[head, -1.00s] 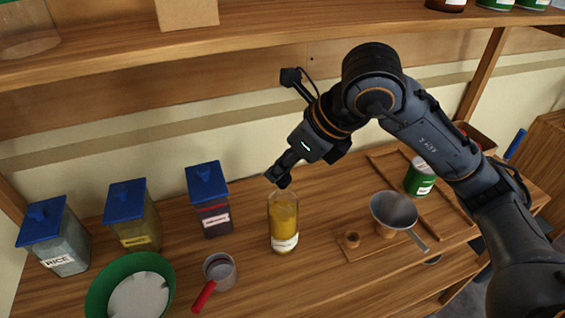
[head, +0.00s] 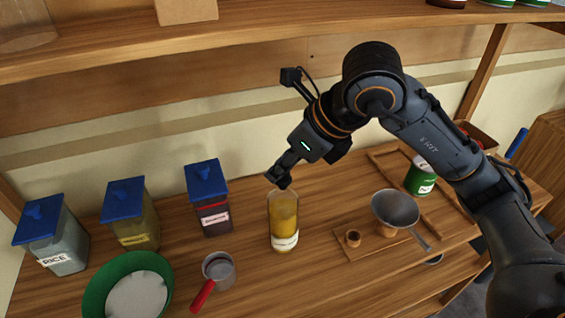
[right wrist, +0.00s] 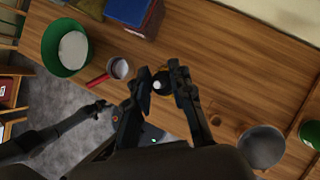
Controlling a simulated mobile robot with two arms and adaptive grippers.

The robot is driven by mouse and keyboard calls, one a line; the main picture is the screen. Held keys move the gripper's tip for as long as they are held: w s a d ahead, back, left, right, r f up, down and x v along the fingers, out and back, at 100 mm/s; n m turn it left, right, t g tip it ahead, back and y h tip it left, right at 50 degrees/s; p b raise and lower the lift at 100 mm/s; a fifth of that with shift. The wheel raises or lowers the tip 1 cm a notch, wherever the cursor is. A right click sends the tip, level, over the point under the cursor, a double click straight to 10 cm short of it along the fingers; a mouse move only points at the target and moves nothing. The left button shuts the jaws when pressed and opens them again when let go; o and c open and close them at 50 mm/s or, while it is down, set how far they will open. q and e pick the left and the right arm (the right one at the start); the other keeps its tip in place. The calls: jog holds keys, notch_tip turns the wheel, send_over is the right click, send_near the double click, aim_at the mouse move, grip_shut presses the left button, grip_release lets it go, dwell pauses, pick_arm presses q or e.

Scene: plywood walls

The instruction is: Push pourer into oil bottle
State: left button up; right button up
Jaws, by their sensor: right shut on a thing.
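The oil bottle (head: 284,226) stands upright on the wooden counter, clear glass with yellow oil and a pale label. My right gripper (head: 279,179) points down right above its mouth. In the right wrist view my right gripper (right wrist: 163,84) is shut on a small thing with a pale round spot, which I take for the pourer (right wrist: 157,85). The fingers mostly hide it, and I cannot tell whether it touches the bottle neck. A dark arm end, apparently my left gripper (right wrist: 101,107), shows at the left of the wrist view, too small to read.
Blue-lidded jars (head: 207,196) stand left of the bottle. A red-handled pot (head: 218,269) and a green-rimmed bowl (head: 95,294) are at the front left. A funnel (head: 396,209) and small wooden cup (head: 353,238) sit on a board at right, near a green can (head: 421,178). A shelf (head: 250,42) runs above.

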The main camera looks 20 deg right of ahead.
jog(key=shift+f+b, duration=0.25)
jog(key=shift+b, duration=0.2)
dwell(0.5)
jog(key=o, duration=1.4)
jog(key=shift+r, duration=0.1)
jog(key=shift+r+p, duration=2.6)
jog(key=shift+r, duration=1.35)
grip_shut()
